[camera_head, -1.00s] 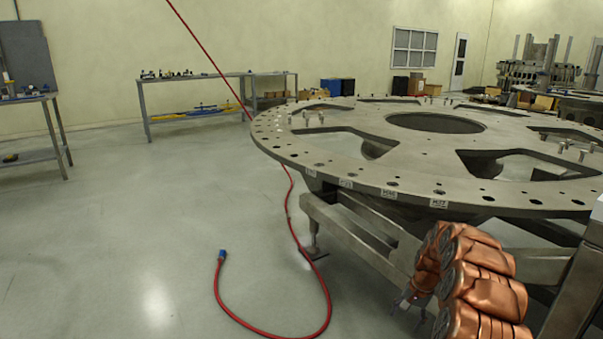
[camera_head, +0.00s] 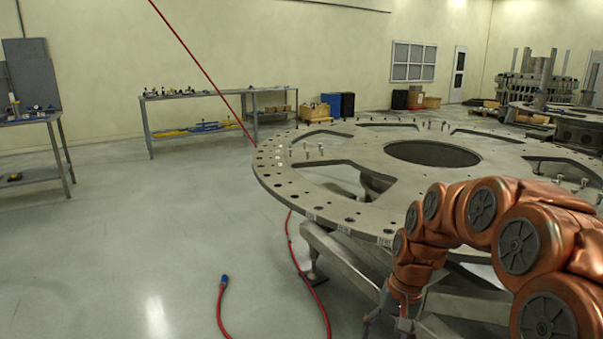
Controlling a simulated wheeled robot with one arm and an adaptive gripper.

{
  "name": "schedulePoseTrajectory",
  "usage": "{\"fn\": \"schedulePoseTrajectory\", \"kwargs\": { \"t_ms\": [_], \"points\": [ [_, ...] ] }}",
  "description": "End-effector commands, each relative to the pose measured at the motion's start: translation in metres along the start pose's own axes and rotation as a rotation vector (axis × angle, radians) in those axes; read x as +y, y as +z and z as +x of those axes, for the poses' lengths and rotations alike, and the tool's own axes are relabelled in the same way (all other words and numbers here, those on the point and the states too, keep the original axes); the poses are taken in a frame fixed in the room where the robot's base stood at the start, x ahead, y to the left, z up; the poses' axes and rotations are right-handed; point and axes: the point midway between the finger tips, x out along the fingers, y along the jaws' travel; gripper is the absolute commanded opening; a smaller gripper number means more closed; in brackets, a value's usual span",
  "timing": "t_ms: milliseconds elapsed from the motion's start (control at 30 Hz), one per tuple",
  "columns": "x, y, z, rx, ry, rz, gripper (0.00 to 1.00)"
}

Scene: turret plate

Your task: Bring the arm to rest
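My copper-coloured arm (camera_head: 481,208) shows at the lower right. It arches over the near right side of the turret plate in the picture and bends down at its left end. My gripper (camera_head: 388,325) hangs from that end, pointing down near the bottom edge, in front of the plate's metal stand. Only its upper part and bits of the fingers show; the fingertips are cut off or too small to tell how far apart they are. No held object is visible.
The large round turret plate (camera_head: 320,201), with cutouts and several upright pins, rests on a metal stand (camera_head: 340,262) close to my arm. A red hose (camera_head: 293,247) with a blue end lies on the floor. Benches (camera_head: 200,97) stand behind.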

Motion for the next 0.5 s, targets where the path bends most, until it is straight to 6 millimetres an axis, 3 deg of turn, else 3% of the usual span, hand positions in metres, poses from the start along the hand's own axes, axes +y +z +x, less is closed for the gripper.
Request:
{"fn": "schedulePoseTrajectory", "kwargs": {
  "t_ms": [33,100,500],
  "points": [
    [-0.003,0.017,-0.018,-0.002,0.009,-0.019,0.7],
    [-0.004,0.036,-0.033,-0.002,0.02,-0.045,0.7],
    [0.007,0.152,-0.097,-0.022,0.1,-0.159,0.7]
  ]
}}
